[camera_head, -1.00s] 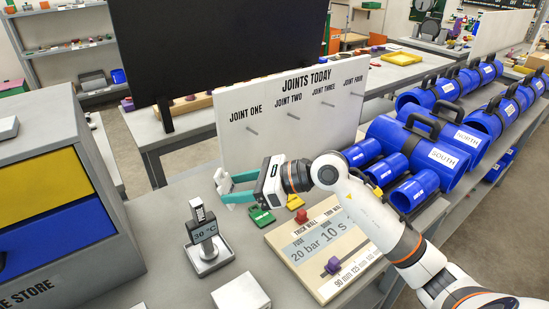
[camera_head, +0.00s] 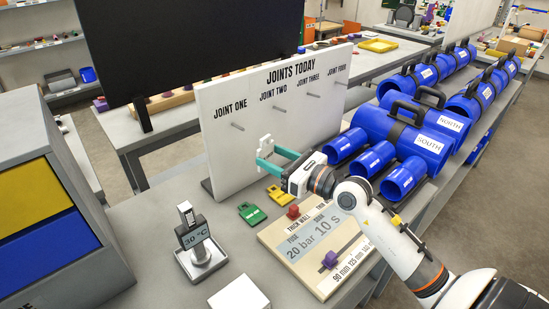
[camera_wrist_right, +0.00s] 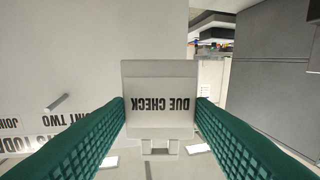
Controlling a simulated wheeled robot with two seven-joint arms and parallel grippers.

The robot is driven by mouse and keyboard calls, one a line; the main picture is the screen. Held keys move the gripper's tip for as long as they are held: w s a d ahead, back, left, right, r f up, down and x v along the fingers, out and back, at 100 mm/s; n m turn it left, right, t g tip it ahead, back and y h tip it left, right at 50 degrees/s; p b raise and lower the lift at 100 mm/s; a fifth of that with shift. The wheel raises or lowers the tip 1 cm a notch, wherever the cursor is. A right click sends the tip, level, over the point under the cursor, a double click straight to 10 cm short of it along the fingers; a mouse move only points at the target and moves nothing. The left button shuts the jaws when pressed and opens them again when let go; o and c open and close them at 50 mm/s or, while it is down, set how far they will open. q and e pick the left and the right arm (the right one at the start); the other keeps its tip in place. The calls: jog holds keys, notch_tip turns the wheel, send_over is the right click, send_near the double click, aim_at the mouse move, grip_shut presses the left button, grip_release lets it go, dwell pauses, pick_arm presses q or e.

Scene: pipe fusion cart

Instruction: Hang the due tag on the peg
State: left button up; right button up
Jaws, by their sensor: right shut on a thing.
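The due tag (camera_head: 265,147) is a small white tag; in the right wrist view it reads "DUE CHECK" upside down (camera_wrist_right: 160,103). My right gripper (camera_head: 271,155) is shut on it, with the teal fingers (camera_wrist_right: 160,118) on both its sides. The tag is held in front of the white "JOINTS TODAY" board (camera_head: 222,160), below the joint two peg (camera_head: 279,109). Other bare pegs stick out under joint one (camera_head: 238,126), joint three (camera_head: 313,95) and joint four (camera_head: 341,83). A peg also shows left of the tag in the wrist view (camera_wrist_right: 57,103). My left gripper is out of view.
A green tag (camera_head: 251,213) and a yellow tag (camera_head: 280,196) lie on the bench below the board. A settings panel (camera_head: 318,252) and a temperature gauge (camera_head: 201,250) stand nearer. Blue pipes and fittings (camera_head: 403,140) fill the right side. A dark screen (camera_head: 185,45) stands behind.

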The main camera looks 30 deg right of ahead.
aim_at(270, 154)
jog(key=shift+d+x, duration=0.2)
jog(key=shift+x, duration=0.95)
jog(key=shift+d+x, duration=0.25)
jog(key=shift+x, duration=0.9)
jog(key=shift+w+a+f, duration=0.15)
jog(key=shift+w, duration=0.85)
jog(key=shift+w+a+f, duration=0.1)
jog(key=shift+w+f, duration=0.05)
jog(key=shift+w, duration=0.8)
jog(key=shift+w+a+f, duration=0.1)
jog(key=shift+w+a, duration=0.05)
jog(key=shift+w, duration=0.85)
jog(key=o, duration=1)
jog(key=b+v, duration=0.2)
jog(key=v, duration=1)
